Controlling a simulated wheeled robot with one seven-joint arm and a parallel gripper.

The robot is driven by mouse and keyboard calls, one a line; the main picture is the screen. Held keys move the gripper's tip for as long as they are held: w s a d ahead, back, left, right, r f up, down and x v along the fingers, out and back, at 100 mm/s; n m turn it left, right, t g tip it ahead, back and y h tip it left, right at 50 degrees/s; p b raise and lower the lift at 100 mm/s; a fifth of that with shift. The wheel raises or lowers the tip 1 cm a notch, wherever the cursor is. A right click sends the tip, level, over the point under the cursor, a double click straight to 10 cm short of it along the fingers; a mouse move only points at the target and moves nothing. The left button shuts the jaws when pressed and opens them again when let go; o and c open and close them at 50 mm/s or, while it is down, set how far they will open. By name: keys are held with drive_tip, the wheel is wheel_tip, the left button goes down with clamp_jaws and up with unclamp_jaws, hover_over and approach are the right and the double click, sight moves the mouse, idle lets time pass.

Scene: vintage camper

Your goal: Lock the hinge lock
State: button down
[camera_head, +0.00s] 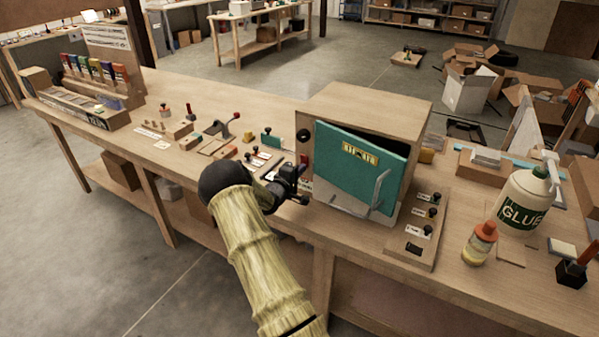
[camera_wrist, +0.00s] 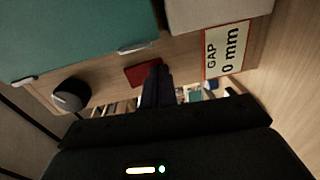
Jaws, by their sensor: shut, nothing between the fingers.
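A wooden box (camera_head: 378,99) with a teal door (camera_head: 350,165) stands on the workbench. A black round knob (camera_head: 303,135) and a small red piece (camera_head: 304,159) sit on its front, left of the door. The wrist view shows the knob (camera_wrist: 70,94), the red piece (camera_wrist: 140,73) and a "GAP 0 mm" label (camera_wrist: 226,50). I cannot tell for certain which part is the hinge lock. My gripper (camera_head: 302,187) is at the box's lower left front. Its shut, empty fingers (camera_wrist: 157,72) point at the red piece; contact cannot be told.
The door has a grey handle (camera_head: 379,188). A board with black knobs (camera_head: 427,225) lies right of the box. A glue bottle (camera_head: 523,200) and a small orange-capped bottle (camera_head: 480,243) stand farther right. Several small fixtures, including a red-tipped lever (camera_head: 235,117), are on the left bench.

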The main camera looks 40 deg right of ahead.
drive_tip(key=f+b+v, duration=0.2)
drive_tip(key=f+v, duration=0.1)
drive_tip(key=v, duration=1)
drive_tip(key=shift+s+a+b, duration=0.15)
drive_tip(key=shift+a+b, duration=0.2)
drive_tip(key=shift+a, duration=0.05)
drive_tip(key=shift+a, duration=0.1)
